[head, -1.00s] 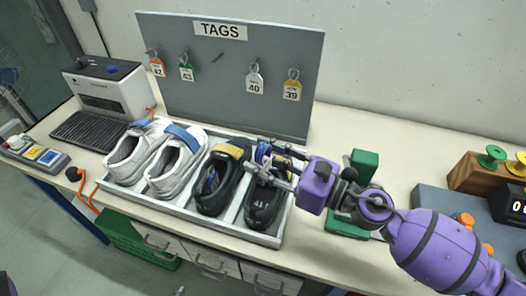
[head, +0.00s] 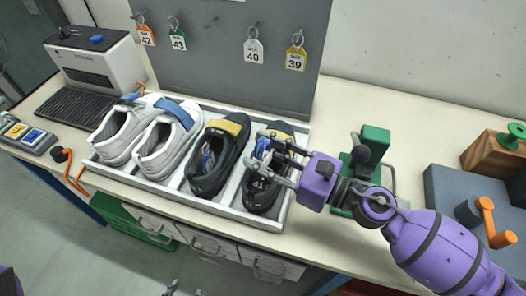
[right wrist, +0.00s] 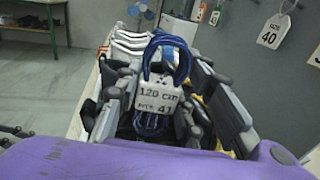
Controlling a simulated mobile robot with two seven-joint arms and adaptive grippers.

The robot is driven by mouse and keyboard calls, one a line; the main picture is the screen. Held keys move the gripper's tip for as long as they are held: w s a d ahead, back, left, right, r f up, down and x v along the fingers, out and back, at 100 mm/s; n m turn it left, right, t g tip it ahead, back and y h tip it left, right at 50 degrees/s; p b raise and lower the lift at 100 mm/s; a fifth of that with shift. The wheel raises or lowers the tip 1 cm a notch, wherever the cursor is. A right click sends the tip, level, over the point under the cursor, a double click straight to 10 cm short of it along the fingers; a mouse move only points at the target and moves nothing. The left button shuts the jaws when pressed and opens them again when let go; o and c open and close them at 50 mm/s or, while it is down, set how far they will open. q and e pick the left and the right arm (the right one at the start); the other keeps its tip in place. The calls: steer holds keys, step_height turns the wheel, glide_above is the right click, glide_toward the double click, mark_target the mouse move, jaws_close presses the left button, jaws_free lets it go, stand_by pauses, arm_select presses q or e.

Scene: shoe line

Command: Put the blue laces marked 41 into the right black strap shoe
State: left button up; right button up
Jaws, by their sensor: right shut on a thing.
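The blue laces (right wrist: 152,122) with a white tag (right wrist: 158,98) reading 120 cm and 41 are between the fingers of my right gripper (right wrist: 160,105) in the right wrist view. In the head view the laces (head: 262,147) show as a small blue patch beside my right gripper (head: 276,157). That gripper is shut on them, over the opening of the right black strap shoe (head: 261,194). The fingers partly hide this shoe. The left black strap shoe (head: 207,184) has a yellow strap and something blue inside. Only tips, probably my left gripper's (head: 171,288), show at the bottom edge.
A grey tray (head: 232,213) holds both black shoes and two white shoes (head: 165,142) with blue straps. The tag board (head: 230,70) stands close behind. A green device (head: 372,146) stands right of the tray. Bare table lies at the back right.

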steer(key=o, duration=1.1)
steer(key=v, duration=1.2)
steer(key=shift+r, duration=0.1)
